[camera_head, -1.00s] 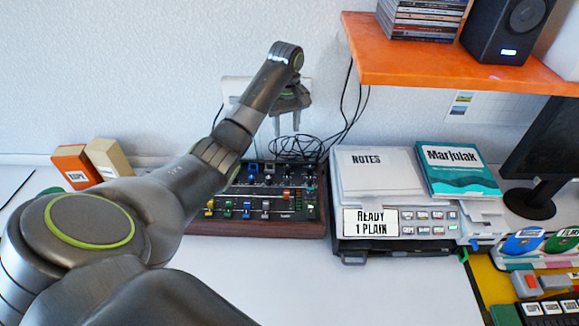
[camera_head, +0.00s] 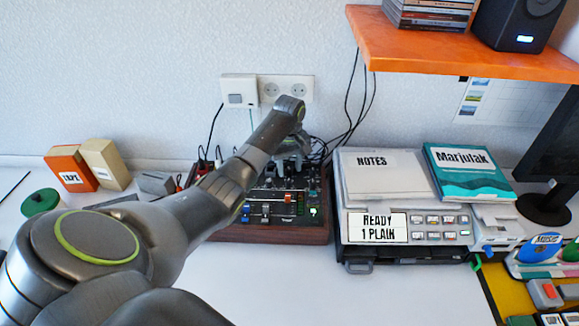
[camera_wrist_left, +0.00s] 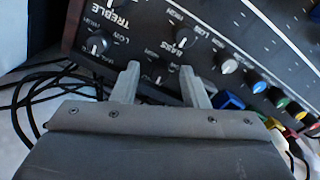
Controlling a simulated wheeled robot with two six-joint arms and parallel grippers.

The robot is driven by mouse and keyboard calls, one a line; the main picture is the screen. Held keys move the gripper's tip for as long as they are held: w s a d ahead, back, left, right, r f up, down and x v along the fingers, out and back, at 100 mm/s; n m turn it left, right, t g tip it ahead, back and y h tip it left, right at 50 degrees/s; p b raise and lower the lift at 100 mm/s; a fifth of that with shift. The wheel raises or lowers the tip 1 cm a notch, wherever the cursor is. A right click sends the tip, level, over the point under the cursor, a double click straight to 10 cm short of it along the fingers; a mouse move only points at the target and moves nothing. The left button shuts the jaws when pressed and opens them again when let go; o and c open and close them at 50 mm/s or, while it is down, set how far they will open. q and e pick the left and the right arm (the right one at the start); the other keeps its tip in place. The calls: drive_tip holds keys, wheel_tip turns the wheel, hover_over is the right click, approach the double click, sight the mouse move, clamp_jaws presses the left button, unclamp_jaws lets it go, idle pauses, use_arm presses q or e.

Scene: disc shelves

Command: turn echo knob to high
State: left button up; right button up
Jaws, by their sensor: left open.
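The dark mixer (camera_head: 270,232) with a wooden frame stands on the white table, with coloured sliders and rows of knobs. My left gripper (camera_head: 287,178) is low over its rear right part, pointing down. In the left wrist view the open gripper (camera_wrist_left: 160,68) has its two fingertips apart over the panel (camera_wrist_left: 275,45). A knob by the word TREBLE (camera_wrist_left: 98,44) is left of the fingers, and the word BASS is just beyond them. I cannot read an ECHO label; part of the panel is hidden by my gripper. My right gripper is out of view.
Black cables (camera_wrist_left: 30,95) lie behind the mixer. An orange shelf (camera_head: 450,52) hangs above right. Orange and tan boxes (camera_head: 104,163) stand at left.

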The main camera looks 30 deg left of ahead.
use_arm(q)
drive_tip(key=shift+f, duration=0.2)
drive_tip(key=shift+c, duration=0.2)
clamp_jaws()
drive_tip(key=shift+r+m+p, duration=0.25)
drive_tip(key=shift+m+p, duration=0.55)
drive_tip(key=shift+p, duration=0.4)
drive_tip(key=m+p, duration=0.3)
drive_tip(key=shift+m, duration=0.3)
drive_tip(key=m+p, duration=0.1)
drive_tip(key=m, duration=0.1)
drive_tip(key=shift+m+p, duration=0.3)
drive_tip(key=shift+p, duration=0.05)
drive_tip(key=m+p, duration=0.1)
drive_tip(key=m, duration=0.1)
drive_tip(key=shift+a+m, duration=0.1)
drive_tip(key=shift+m, duration=0.3)
drive_tip(key=m+p, duration=0.1)
drive_tip(key=m, duration=0.3)
drive_tip(key=shift+f+m, duration=0.1)
drive_tip(key=shift+m, duration=0.6)
